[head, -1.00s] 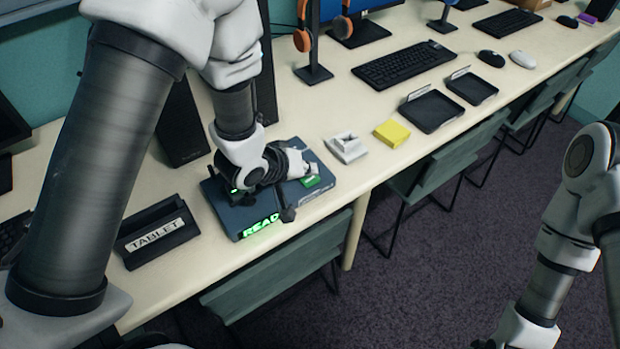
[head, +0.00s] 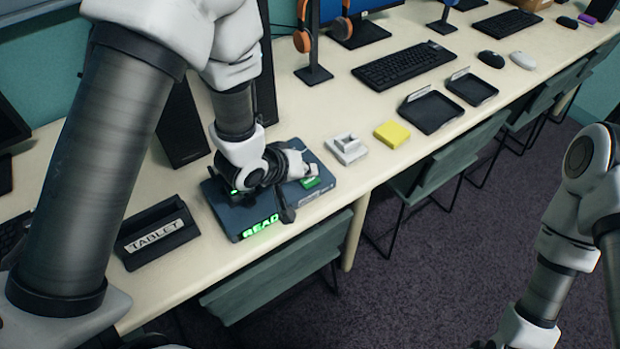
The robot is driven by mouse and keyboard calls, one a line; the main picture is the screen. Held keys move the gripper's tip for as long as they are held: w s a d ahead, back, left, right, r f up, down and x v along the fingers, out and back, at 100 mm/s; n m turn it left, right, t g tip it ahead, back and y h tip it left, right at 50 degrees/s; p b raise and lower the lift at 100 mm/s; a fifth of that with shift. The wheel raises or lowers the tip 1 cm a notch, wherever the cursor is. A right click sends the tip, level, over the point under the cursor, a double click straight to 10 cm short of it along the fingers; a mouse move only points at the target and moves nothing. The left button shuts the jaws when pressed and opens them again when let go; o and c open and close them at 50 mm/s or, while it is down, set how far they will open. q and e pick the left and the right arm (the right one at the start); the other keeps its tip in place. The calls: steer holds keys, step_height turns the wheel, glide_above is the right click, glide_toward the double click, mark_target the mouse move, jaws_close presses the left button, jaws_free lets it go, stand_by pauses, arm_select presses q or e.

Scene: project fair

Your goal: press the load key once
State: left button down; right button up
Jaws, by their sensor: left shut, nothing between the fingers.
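A dark blue-grey box device (head: 228,215) lies on the desk in the middle of the head view. Its front edge carries a lit green display (head: 262,226) that reads "READ", with the rest hidden behind my finger. A green key or label (head: 310,182) shows on its right part. My left gripper (head: 288,213) is shut and empty, pointing down over the device's front middle. The gripper and wrist hide much of the top, so I cannot tell whether the fingertips touch it or which key lies beneath. My right arm shows at the right edge; its gripper is out of view.
A black holder marked "TABLET" (head: 158,236) stands left of the device. A grey-white block (head: 346,149), a yellow pad (head: 392,134) and black trays (head: 431,111) lie to the right. Green chairs (head: 290,272) stand along the desk's front edge.

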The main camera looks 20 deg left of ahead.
mark_target(307, 182)
arm_select(q)
steer(key=shift+f, duration=0.45)
steer(key=shift+f, duration=0.35)
stand_by(0.4)
steer(key=shift+r+p, duration=0.75)
steer(key=shift+r, duration=0.1)
step_height(307, 182, up, 5)
steer(key=p, duration=0.5)
stand_by(0.4)
steer(key=shift+s+f, duration=0.1)
stand_by(0.4)
